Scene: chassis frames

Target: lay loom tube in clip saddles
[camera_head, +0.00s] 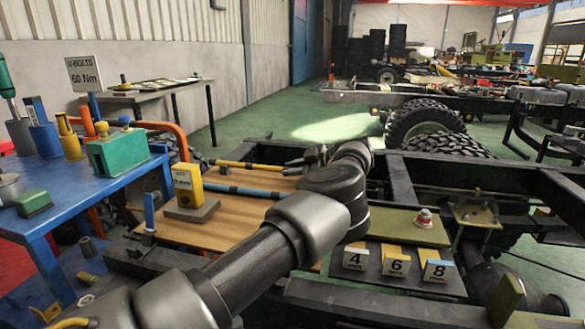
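Two thin tubes lie across the wooden board (225,233): a yellow one with dark bands (240,165) at the back and a blue one with dark bands (250,192) nearer. I cannot tell for sure which is the loom tube. My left arm reaches in from the bottom left and bends back at the wrist. My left gripper (297,162) points left, close to the right end of the yellow tube. It is small and dark, so its finger gap and any contact are unclear. My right gripper is not in view. I cannot make out the clip saddles clearly.
A yellow block marked in mm (187,185) stands on the board. A blue table (85,195) with tools and a green box (118,152) is at left.

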